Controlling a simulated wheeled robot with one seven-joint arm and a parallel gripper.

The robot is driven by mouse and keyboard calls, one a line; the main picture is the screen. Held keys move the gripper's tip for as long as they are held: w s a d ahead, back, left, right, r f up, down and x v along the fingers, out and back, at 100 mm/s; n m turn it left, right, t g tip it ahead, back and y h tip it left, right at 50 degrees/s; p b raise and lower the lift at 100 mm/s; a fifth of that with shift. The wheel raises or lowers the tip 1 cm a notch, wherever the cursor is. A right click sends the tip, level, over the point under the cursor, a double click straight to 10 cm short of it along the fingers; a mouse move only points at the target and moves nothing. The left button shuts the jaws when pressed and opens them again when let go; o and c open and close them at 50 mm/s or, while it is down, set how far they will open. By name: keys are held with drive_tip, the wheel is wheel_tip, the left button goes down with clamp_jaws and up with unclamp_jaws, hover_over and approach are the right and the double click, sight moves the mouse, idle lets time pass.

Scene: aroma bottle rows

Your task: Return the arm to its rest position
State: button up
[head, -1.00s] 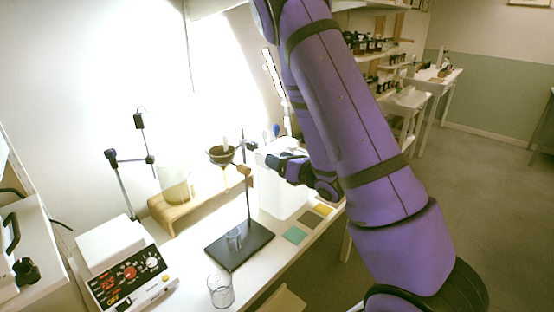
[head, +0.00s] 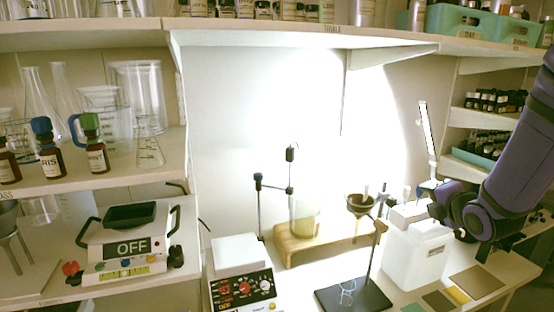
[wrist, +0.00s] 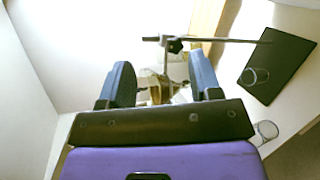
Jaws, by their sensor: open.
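My purple arm comes in from the right edge of the head view, with the dark wrist beside the white container (head: 415,258). My gripper shows in the wrist view (wrist: 163,82), its two blue-grey fingers spread apart with nothing held between them. Beyond the fingers are the stand's rod and clamp (wrist: 176,44) and a brownish thing that I cannot make out clearly. In the head view my fingertips are hard to make out against the bright bench.
A ring stand on a black base (head: 352,297) holds a brown funnel (head: 359,204). A wooden riser (head: 322,246) bears a glass beaker (head: 305,220). A hotplate (head: 240,278) stands at left. Shelves hold an amber IRIS bottle (head: 50,162) and a MINT bottle (head: 95,155).

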drive_tip(key=s+a+r+m+g, duration=0.2)
drive_tip(key=s+r+m+g, duration=0.1)
drive_tip(key=s+m, duration=0.4)
drive_tip(key=s+a+r+m+g, duration=0.3)
drive_tip(key=s+r+m, duration=0.2)
drive_tip(key=s+m, duration=0.3)
drive_tip(key=s+a+r+m+g, duration=0.3)
drive_tip(key=s+m, duration=0.4)
drive_tip(key=s, duration=0.7)
drive_tip(key=shift+a+r+m+h, duration=0.15)
drive_tip(key=shift+r+m+h, duration=0.2)
drive_tip(key=shift+r, duration=0.55)
